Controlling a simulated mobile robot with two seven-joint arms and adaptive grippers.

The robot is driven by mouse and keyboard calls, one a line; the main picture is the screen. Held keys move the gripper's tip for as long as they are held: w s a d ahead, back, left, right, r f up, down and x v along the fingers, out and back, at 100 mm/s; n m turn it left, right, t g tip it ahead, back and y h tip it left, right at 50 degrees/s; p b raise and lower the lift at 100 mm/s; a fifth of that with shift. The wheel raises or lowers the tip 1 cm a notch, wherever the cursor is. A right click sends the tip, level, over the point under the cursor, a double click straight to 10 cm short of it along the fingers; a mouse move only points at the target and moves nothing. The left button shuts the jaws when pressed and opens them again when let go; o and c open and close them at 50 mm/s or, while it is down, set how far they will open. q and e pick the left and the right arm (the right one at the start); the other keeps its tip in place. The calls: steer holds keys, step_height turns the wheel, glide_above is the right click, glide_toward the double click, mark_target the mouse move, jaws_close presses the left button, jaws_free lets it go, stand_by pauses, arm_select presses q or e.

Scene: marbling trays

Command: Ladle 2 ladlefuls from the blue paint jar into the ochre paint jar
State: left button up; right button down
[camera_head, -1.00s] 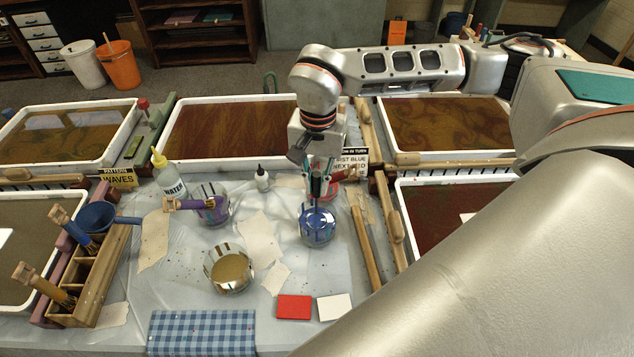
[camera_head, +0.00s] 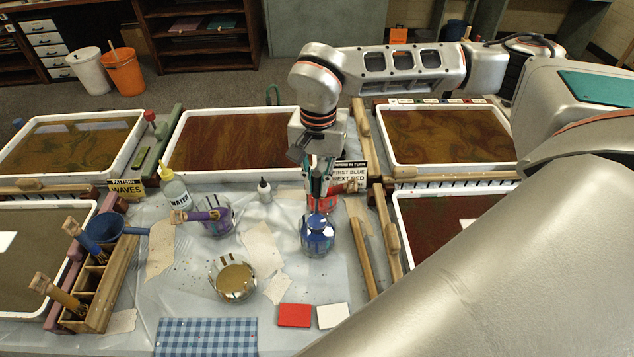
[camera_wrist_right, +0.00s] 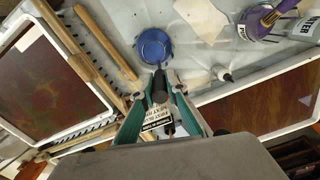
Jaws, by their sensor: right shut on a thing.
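The blue paint jar (camera_head: 318,245) is a clear glass jar right of the table's middle. My right gripper (camera_head: 318,185) is directly behind and above it, shut on the ladle's handle. A round blue shape, apparently the ladle's bowl (camera_head: 318,223), shows at the jar's mouth; I cannot tell how far it is in the jar. In the right wrist view the gripper (camera_wrist_right: 162,92) points at a blue disc, where jar and bowl merge. The ochre paint jar (camera_head: 232,282) stands open to the front left, with ochre paint visible. My left gripper is out of view.
A purple jar (camera_head: 217,222) with a purple-handled brush across it and a white water bottle (camera_head: 175,190) stand left. A red jar (camera_head: 318,204) is behind the blue one. A small white bottle (camera_head: 264,192) stands between. Wooden rakes (camera_head: 365,258) lie right.

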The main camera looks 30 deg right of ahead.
mark_target(317, 171)
steer(key=shift+r+p, duration=0.65)
steer(key=shift+r, duration=0.3)
steer(key=shift+r+p, duration=0.4)
steer(key=shift+r, duration=0.15)
steer(key=shift+r+p, duration=0.35)
steer(key=shift+r, duration=0.25)
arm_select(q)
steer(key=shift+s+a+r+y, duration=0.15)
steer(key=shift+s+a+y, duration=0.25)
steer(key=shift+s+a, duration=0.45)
arm_select(e)
steer(key=shift+r, duration=0.5)
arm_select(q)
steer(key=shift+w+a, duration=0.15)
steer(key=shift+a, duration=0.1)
